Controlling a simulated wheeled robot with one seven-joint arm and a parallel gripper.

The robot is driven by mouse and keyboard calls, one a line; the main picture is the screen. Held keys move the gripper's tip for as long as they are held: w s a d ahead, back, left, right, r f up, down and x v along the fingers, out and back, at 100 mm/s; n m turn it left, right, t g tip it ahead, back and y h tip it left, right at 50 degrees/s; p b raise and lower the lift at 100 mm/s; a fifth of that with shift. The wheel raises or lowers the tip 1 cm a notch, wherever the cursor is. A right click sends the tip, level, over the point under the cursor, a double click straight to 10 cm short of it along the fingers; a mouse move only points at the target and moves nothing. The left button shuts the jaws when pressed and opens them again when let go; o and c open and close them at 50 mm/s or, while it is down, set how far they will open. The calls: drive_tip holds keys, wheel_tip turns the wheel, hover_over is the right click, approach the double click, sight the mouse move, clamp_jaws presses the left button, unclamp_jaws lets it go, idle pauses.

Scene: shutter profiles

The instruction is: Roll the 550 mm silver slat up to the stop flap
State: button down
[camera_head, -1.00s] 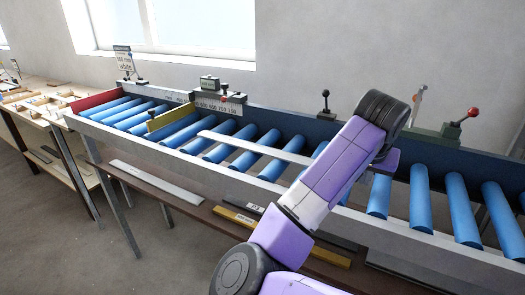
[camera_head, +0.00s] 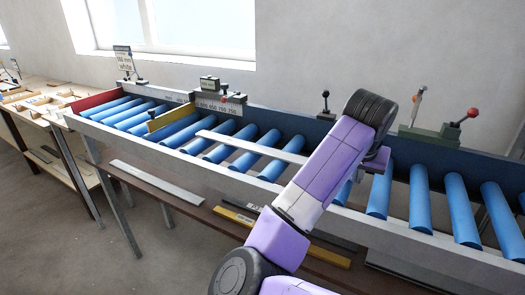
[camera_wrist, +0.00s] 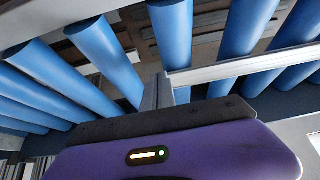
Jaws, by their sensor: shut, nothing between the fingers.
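The silver slat (camera_head: 245,145) lies along the blue rollers. Its left end is apart from the yellow flap (camera_head: 174,119) that stands across the rollers further left. Which flap is the stop flap is not labelled. In the head view my arm covers the slat's right end and my fingers. In the wrist view the slat (camera_wrist: 245,67) runs off to the right, and my gripper (camera_wrist: 160,92) is shut and empty at its near end. The fingers seem to touch that end or sit very close to it.
A red plate (camera_head: 95,101) closes the far left end of the roller table. Other profiles (camera_head: 155,183) lie on the shelf below. Clear rollers lie between the slat and the yellow flap.

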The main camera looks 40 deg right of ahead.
sight(302, 160)
drive_tip(key=shift+w, duration=0.2)
drive_tip(key=shift+w+a+p, duration=0.2)
drive_tip(key=shift+w+a, duration=0.4)
drive_tip(key=shift+w, duration=1.1)
drive_tip(key=shift+w+a+p, duration=0.2)
drive_tip(key=shift+w+a, duration=0.45)
drive_tip(key=shift+w, duration=1)
drive_tip(key=shift+w+a+p, duration=0.2)
drive_tip(key=shift+w+a, duration=0.4)
drive_tip(key=shift+w, duration=1.1)
drive_tip(key=shift+w+a, duration=0.1)
drive_tip(key=shift+w, duration=0.15)
drive_tip(key=shift+w+a+f, duration=0.1)
drive_tip(key=shift+w+a, duration=0.1)
drive_tip(key=shift+w, duration=0.3)
drive_tip(key=shift+w+a+f, duration=0.1)
drive_tip(key=shift+w+a, duration=0.05)
drive_tip(key=shift+w, duration=0.3)
drive_tip(key=shift+w+a+r+p, duration=0.15)
drive_tip(key=shift+w+p, duration=0.1)
drive_tip(key=shift+w, duration=0.2)
drive_tip(key=shift+w+a+f+p, duration=0.15)
drive_tip(key=shift+w+p, duration=0.1)
drive_tip(key=shift+w, duration=0.2)
drive_tip(key=shift+s+r, duration=0.1)
drive_tip(key=shift+r, duration=0.1)
drive_tip(key=shift+s+d+p, duration=0.25)
drive_tip(key=shift+s+p, duration=0.15)
drive_tip(key=shift+s, duration=0.2)
